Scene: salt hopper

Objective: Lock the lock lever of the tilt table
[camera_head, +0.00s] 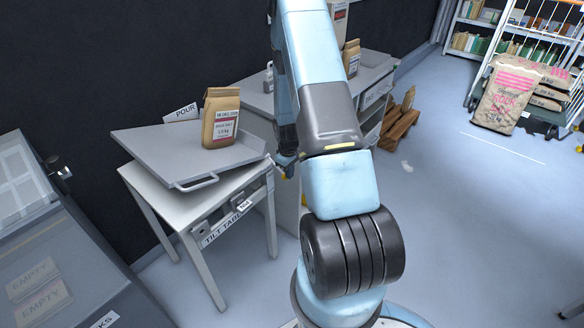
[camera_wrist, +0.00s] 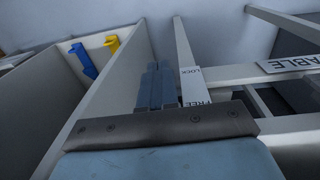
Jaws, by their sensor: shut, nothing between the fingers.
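The tilt table (camera_head: 262,178) stands left of my arm in the head view, its grey tray (camera_head: 150,141) slanted on top. Its name plate (camera_wrist: 290,63) shows at the right of the wrist view. A LOCK label (camera_wrist: 190,84) and a nearer FREE label (camera_wrist: 195,118) sit on a strip by the table frame. I cannot make out the lock lever; my gripper may hide it. My gripper (camera_wrist: 157,86) is shut and empty, its blue fingers just left of the labels. Whether it touches anything is unclear.
A paper bag (camera_head: 221,118) stands on the tray, with a POUR sign (camera_head: 181,113) behind. A grey workbench (camera_head: 256,100) stands close right of the table. In the wrist view, blue (camera_wrist: 84,61) and yellow (camera_wrist: 112,45) hooks lie beyond a panel (camera_wrist: 112,85). Open floor (camera_head: 460,220) lies right.

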